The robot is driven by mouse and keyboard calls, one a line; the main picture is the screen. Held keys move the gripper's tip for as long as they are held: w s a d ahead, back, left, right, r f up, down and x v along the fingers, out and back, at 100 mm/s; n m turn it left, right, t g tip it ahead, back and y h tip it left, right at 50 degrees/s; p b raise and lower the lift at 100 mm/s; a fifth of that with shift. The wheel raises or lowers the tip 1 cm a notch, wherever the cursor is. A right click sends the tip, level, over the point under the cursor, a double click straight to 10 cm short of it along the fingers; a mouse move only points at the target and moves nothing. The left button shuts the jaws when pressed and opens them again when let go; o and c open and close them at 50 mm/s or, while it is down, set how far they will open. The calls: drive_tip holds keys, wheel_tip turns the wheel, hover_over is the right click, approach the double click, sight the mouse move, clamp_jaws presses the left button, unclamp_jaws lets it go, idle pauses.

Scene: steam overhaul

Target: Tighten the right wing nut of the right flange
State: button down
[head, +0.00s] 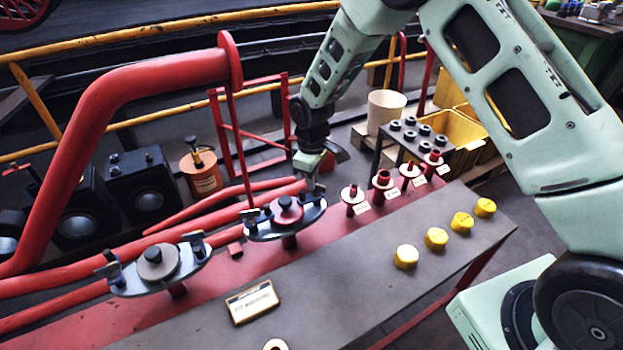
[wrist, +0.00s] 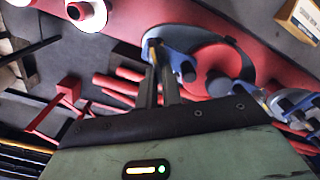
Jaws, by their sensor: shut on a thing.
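The right flange (head: 262,230) is a grey oval plate with a red disc in its middle. It also shows in the wrist view (wrist: 235,50). My gripper (head: 315,182) reaches down over the right end of this flange. In the wrist view, its two dark fingers (wrist: 157,62) are close together and shut on the right wing nut, which they mostly hide. The flange's left wing nut (head: 250,216) stands free at the other end. The left flange (head: 185,264), with a grey disc, lies to the left with wing nuts at both ends.
Several red-capped fittings with white tags (head: 382,182) stand right of the flange, near my gripper. Several yellow caps (head: 437,239) and a label plate (head: 252,302) lie on the grey bench top (head: 345,270). A large red pipe (head: 130,100) rises at the left.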

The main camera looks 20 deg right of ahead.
drive_tip(key=m, duration=0.3)
drive_tip(key=shift+w+d+m, duration=0.15)
drive_tip(key=shift+d+m, duration=0.05)
drive_tip(key=shift+m, duration=0.1)
drive_tip(key=shift+w+d+m+p, duration=0.15)
drive_tip(key=shift+m+p, duration=0.1)
drive_tip(key=shift+m, duration=0.6)
drive_tip(key=shift+s+d+m+p, duration=0.1)
drive_tip(key=shift+m+p, duration=0.15)
drive_tip(key=shift+m, duration=0.6)
drive_tip(key=c, duration=1.6)
unclamp_jaws()
drive_tip(key=shift+o, duration=0.2)
wheel_tip(320, 180, up, 18)
drive_tip(key=shift+f, duration=0.25)
